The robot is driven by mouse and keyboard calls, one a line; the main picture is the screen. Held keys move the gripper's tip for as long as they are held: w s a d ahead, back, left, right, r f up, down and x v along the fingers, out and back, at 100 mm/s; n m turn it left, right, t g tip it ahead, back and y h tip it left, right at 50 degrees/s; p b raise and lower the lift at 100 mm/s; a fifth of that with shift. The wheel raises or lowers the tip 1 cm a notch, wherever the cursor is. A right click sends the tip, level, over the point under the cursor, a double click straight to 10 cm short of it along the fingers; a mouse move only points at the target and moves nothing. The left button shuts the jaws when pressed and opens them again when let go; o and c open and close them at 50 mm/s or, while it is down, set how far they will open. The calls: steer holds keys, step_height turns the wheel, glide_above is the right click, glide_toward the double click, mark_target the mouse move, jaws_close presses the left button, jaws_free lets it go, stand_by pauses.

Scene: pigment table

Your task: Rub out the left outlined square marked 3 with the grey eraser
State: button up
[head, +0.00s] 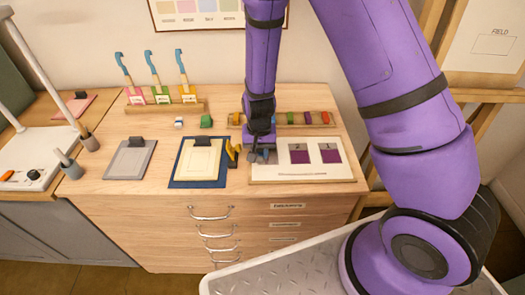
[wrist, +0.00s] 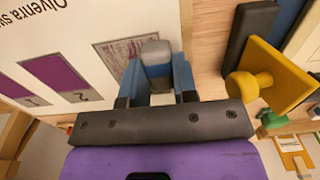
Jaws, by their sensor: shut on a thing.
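My gripper (wrist: 157,76) is shut on the grey eraser (wrist: 155,50), held between its blue fingers. The eraser is over the lower right part of the left outlined square (wrist: 118,56), at or very near the board's surface; contact is hard to tell. That square shows patchy, streaked purple-grey, and its number is hidden. Two solid purple squares, marked 2 (wrist: 55,74) and 1 (wrist: 17,88), lie beside it on the white board (head: 262,174). In the head view, my gripper (head: 262,155) covers the left square.
A yellow tool with a round knob (wrist: 252,86) stands close beside the board; a blue mat (head: 202,184) with a cream pad lies left of it.

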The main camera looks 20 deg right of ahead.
steer(key=shift+r, duration=3.5)
